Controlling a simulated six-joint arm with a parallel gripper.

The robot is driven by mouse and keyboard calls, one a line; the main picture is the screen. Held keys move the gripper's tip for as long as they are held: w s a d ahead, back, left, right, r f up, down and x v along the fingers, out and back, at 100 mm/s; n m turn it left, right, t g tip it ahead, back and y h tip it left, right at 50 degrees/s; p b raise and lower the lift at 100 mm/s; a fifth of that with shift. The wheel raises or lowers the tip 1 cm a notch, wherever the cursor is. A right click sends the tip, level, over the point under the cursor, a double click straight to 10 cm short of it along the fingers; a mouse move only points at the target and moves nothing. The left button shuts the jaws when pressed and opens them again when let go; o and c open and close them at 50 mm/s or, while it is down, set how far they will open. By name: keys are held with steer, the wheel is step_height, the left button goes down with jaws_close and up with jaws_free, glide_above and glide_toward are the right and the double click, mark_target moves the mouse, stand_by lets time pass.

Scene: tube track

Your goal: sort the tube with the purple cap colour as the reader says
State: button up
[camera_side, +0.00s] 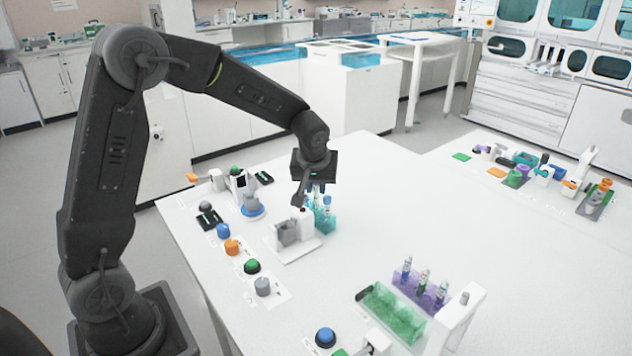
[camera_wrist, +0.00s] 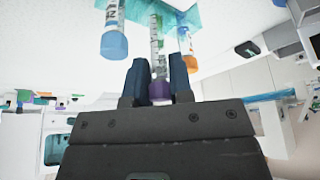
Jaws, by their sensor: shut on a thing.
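My gripper (camera_wrist: 160,82) is shut on the purple-capped tube (camera_wrist: 158,45). The purple cap sits between the two dark fingers, and the tube's labelled body runs toward the teal rack (camera_wrist: 178,14). I cannot tell whether its lower end is still seated there. A blue-capped tube (camera_wrist: 114,35) and an orange-capped tube (camera_wrist: 187,42) stand on either side of it. In the side view my gripper (camera_side: 317,184) is over the teal rack (camera_side: 326,222), and the held tube is mostly hidden. A white and grey device (camera_side: 292,232), perhaps the reader, stands left of that rack.
A purple rack (camera_side: 428,303) with several tubes and an empty-looking green rack (camera_side: 394,318) stand at the front right. Coloured buttons, including an orange one (camera_side: 232,247), line the table's left edge. A second table (camera_side: 540,215) at right holds more racks. The middle of the table is clear.

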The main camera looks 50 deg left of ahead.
steer(key=shift+r, duration=0.75)
steer(key=shift+f, duration=0.85)
stand_by(0.8)
steer(key=shift+r, duration=0.2)
steer(key=shift+r, duration=0.65)
steer(key=o, duration=0.8)
steer(key=shift+o, duration=0.2)
